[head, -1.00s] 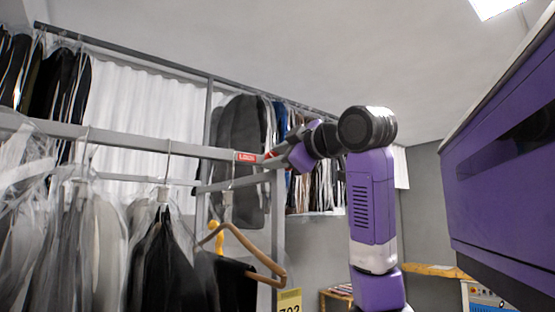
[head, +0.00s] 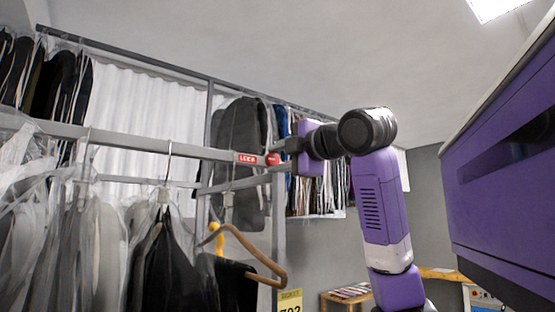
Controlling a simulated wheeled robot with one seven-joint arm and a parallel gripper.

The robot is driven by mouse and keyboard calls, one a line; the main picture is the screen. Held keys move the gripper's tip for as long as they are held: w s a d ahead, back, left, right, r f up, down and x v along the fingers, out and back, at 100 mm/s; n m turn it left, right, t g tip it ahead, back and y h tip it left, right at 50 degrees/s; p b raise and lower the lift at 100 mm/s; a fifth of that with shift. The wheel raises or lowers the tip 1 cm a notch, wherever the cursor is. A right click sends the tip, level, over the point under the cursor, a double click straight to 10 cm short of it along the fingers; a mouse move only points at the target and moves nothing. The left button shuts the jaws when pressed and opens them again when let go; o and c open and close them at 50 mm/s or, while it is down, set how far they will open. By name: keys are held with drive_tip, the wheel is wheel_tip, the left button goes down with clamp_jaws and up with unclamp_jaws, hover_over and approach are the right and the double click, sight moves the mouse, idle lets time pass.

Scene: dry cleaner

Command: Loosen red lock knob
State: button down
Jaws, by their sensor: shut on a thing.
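The red lock knob (head: 272,159) sits at the right end of the grey rack rail (head: 130,141), beside a red label reading "LOCK" (head: 247,158). My gripper (head: 284,150) comes to the knob from the right, and its dark jaws are shut on the knob. The left side of the knob shows; its right side is hidden by the jaws.
Plastic-covered garments (head: 70,240) and a black garment (head: 170,265) hang below the rail. A wooden hanger (head: 250,253) and a yellow tag (head: 290,300) are below the knob. A large purple machine (head: 505,160) stands at the right.

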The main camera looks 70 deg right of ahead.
idle(0.4)
drive_tip(key=c, duration=1)
unclamp_jaws()
